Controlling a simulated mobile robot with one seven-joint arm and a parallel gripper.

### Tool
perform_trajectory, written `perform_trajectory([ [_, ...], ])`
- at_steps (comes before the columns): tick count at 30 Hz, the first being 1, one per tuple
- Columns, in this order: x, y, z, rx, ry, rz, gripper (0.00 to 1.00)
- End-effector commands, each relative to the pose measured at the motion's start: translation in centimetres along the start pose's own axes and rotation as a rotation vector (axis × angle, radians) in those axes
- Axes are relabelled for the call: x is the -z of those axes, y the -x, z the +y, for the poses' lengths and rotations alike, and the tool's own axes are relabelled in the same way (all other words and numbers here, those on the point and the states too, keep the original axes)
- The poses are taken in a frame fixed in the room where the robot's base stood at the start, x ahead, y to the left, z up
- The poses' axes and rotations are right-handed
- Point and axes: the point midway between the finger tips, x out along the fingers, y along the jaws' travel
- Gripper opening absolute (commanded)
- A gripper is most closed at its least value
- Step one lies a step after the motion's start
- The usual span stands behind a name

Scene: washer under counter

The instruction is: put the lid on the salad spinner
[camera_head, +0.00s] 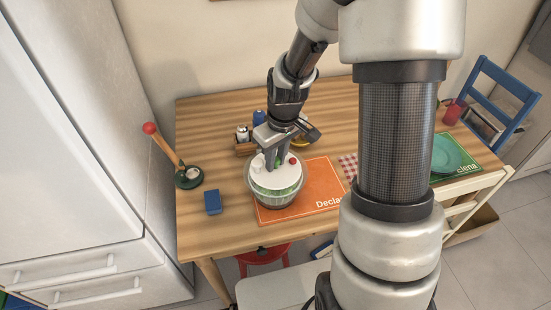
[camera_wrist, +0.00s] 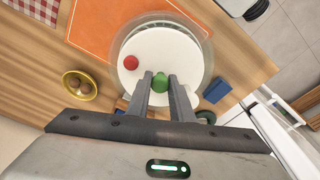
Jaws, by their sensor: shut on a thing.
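The white salad spinner lid (camera_head: 264,179) has a green knob (camera_wrist: 160,86) in its middle and a small red knob (camera_wrist: 131,62) near its edge. My gripper (camera_head: 275,160) points down and is shut on the green knob, with one finger on each side in the wrist view (camera_wrist: 160,80). The lid is over the clear salad spinner bowl (camera_head: 277,203), which stands on the table at the left end of the orange placemat. In the wrist view the bowl's rim (camera_wrist: 208,58) shows around the lid. I cannot tell whether the lid rests on the rim or is slightly above it.
The wooden table (camera_head: 215,110) holds a blue box (camera_head: 212,202) and a dark green holder (camera_head: 189,178) with a red-ball-tipped stick left of the bowl. A caddy with shakers (camera_head: 243,138) stands behind. The orange placemat (camera_head: 318,182) is bare right of the bowl.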

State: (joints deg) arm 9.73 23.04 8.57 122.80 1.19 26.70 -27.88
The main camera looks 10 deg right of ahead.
Motion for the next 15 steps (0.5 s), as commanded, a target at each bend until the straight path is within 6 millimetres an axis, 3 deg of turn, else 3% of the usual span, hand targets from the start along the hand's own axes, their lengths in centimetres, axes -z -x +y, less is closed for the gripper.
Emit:
perform_trajectory([
  [11,0.03,-0.01,0.01,0.0,0.0,0.001,0.0],
  [12,0.03,-0.01,0.01,0.0,0.0,0.001,0.22],
  [15,0.03,-0.01,0.01,0.0,0.0,0.001,0.39],
])
